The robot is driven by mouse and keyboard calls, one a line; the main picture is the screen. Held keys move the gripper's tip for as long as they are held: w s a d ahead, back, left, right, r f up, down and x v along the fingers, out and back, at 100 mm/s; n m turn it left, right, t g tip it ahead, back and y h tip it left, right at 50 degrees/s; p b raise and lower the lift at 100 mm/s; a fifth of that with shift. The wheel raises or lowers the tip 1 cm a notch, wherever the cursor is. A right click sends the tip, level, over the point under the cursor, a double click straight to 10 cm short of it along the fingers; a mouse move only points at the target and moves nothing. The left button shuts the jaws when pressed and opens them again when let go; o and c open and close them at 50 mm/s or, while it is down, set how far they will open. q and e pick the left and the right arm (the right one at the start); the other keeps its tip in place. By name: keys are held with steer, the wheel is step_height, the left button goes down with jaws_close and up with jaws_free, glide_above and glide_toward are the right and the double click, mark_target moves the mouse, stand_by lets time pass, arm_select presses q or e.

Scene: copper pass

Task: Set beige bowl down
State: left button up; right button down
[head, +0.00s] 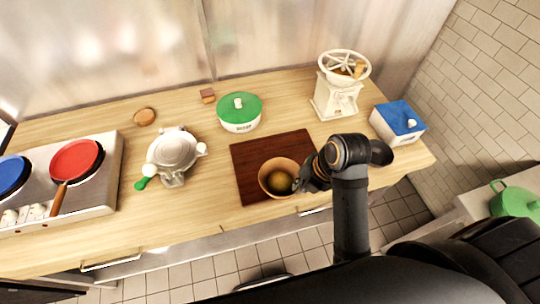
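The beige bowl (265,181) is upright over the front part of the dark brown board (297,142), near the counter's front edge. Its inside looks darker, with a yellowish-brown patch at the bottom. I cannot tell whether its base touches the board or is slightly above it. My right gripper (299,184) is at the bowl's right rim and appears shut on it; its fingertips are small and dark, partly hidden by the wrist. My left gripper is not in view.
A green-lidded pot (239,122), a white grinder (335,95) and a blue-lidded box (398,133) stand behind and right of the board. A white waffle-iron-like appliance (172,176) and a stove (103,185) with pans are left. Bare wood lies between appliance and board.

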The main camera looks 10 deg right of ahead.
steer(key=w, duration=0.1)
steer(key=w+f+b, duration=0.1)
steer(key=w+d, duration=0.1)
steer(key=shift+d+f+b, duration=0.1)
steer(key=shift+f+b, duration=0.2)
steer(key=shift+b, duration=0.1)
steer(key=w+f+p, duration=0.1)
steer(key=w+f, duration=0.1)
steer(key=w, duration=0.1)
steer(key=w+d+f+p, duration=0.1)
steer(key=w+f, duration=0.2)
steer(key=w+d+f+p, duration=0.1)
steer(key=w+f+p, duration=0.1)
steer(key=w, duration=0.2)
steer(key=shift+d+f, duration=0.2)
steer(key=shift+d, duration=0.05)
steer(key=shift+w+f, duration=0.1)
steer(key=shift+f, duration=0.2)
steer(key=shift+w+d+f, duration=0.1)
steer(key=shift+f, duration=0.1)
step_height(320, 180, down, 2)
steer(key=shift+f+p, duration=0.25)
steer(key=shift+p, duration=0.75)
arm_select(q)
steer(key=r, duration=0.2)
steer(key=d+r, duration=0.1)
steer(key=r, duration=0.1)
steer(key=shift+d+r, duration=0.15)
arm_select(e)
steer(key=shift+f, duration=0.25)
